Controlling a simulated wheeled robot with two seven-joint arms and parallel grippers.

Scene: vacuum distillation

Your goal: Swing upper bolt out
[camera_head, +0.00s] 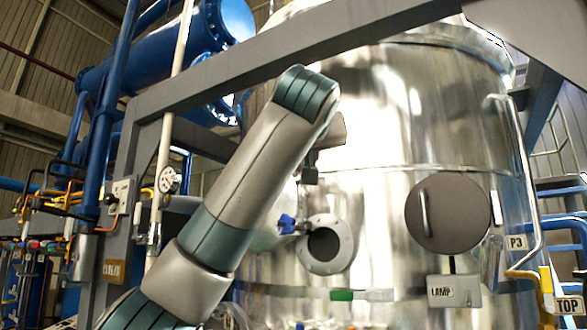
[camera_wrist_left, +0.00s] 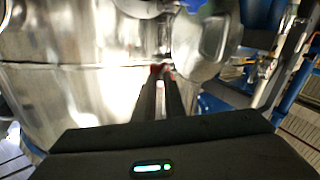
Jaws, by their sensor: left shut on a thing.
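My left arm rises from the lower left in the head view and hides part of the steel vessel (camera_head: 385,120). In the left wrist view my left gripper (camera_wrist_left: 162,76) has its two dark fingers close together, shut on a small red piece (camera_wrist_left: 161,68) beside the shiny vessel wall. This piece seems to be the upper bolt, but it is small and blurred. In the head view the fingertips cannot be made out. A round flanged port (camera_head: 342,257) with a dark opening is in the vessel wall, with a blue bolt knob (camera_head: 287,224) at its left. My right gripper is not in view.
A round grey cover (camera_head: 448,215) with a handle is right of the port, above a LAMP box (camera_head: 454,292). A grey beam (camera_head: 265,62) crosses overhead. Blue pipes (camera_head: 104,120) and a gauge (camera_head: 170,180) stand at left.

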